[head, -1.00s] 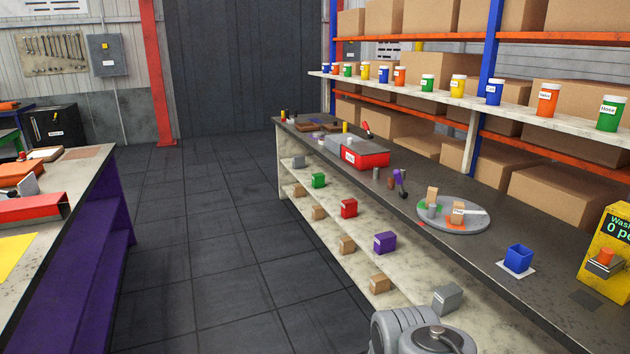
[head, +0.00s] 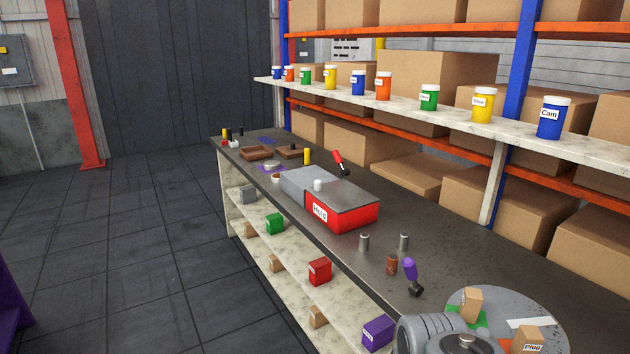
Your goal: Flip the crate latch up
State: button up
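A long red box with a grey top (head: 345,215) stands on the dark bench top, with a white label on its front that seems to read "Hold". It may be the crate, but I cannot tell for sure. A small white cylinder (head: 318,185) sits on its top. A lever with a red handle and dark base (head: 338,160) shows just behind the box, tilted. A purple-handled lever (head: 411,270) leans on the bench nearer to me. I cannot tell which part, if any, is the latch. My gripper is not in view; only a grey part of my arm shows at the bottom.
A round grey turntable (head: 550,302) with blocks is at the lower right. Two grey cylinders (head: 364,242) and a brown one (head: 392,264) stand near the purple lever. Labelled jars line the shelf (head: 405,108) above.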

aim_at(345, 172)
jog(key=u, duration=0.4)
jog(key=i, duration=1.4)
jog(key=u, duration=0.85)
jog(key=i, duration=1.4)
jog(key=u, duration=0.05)
